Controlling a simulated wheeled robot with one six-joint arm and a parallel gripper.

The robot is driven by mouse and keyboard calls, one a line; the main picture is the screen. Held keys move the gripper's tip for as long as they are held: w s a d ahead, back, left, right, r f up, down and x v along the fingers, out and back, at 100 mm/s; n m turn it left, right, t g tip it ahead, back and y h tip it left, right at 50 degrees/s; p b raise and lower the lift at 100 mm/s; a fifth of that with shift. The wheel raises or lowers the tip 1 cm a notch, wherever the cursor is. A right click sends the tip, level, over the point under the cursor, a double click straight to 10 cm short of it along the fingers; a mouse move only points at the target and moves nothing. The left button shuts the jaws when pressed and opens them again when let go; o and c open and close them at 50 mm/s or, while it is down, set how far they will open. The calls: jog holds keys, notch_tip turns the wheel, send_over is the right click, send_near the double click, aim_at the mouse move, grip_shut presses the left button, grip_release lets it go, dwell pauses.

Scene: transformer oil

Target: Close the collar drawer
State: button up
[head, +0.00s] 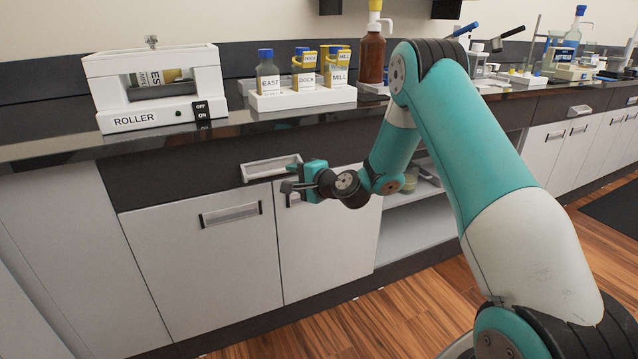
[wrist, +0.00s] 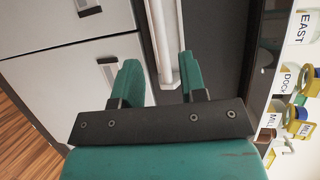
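A wide dark drawer front (head: 180,180) lies under the counter edge, with a pale bar handle (head: 268,169). No label on it can be read; it looks about flush with the cabinet. My gripper (head: 295,178) is at the right end of this handle. In the wrist view the handle (wrist: 163,40) runs in between the two teal fingers of my gripper (wrist: 158,75), which stand apart with gaps beside it. The dark drawer front also shows in the wrist view (wrist: 215,40). Whether a finger touches the handle, I cannot tell.
Pale cupboard doors (head: 205,265) with handles are below the drawer. On the counter above stand a white roller device (head: 155,85) and a white rack (head: 300,98) of labelled bottles. An open shelf (head: 410,225) is right of my gripper. The wooden floor (head: 380,320) in front is clear.

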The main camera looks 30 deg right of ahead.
jog(key=b+v, duration=0.1)
jog(key=v, duration=0.8)
jog(key=shift+s, duration=0.3)
jog(key=s+a+r+n+g+y, duration=0.35)
jog(key=a+n, duration=0.25)
jog(key=a, duration=0.3)
jog(key=s+a+r+n+g+y, duration=0.2)
jog(key=s+a+r+n+g, duration=0.25)
jog(key=a, duration=0.55)
jog(key=s+a+r+n+g+h, duration=0.15)
jog(key=s+n+g+h, duration=0.5)
jog(key=s+n, duration=1.25)
jog(key=s+r+m+p, duration=0.2)
jog(key=r+m+p, duration=0.1)
jog(key=r+p, duration=0.8)
jog(key=s+a+r+m+y+p, duration=0.1)
jog(key=s+r+m+p, duration=0.2)
jog(key=r+p, duration=0.7)
jog(key=shift+r+m+g+p, duration=0.35)
jog(key=shift+r+g+p, duration=0.05)
jog(key=shift+g+p, duration=0.1)
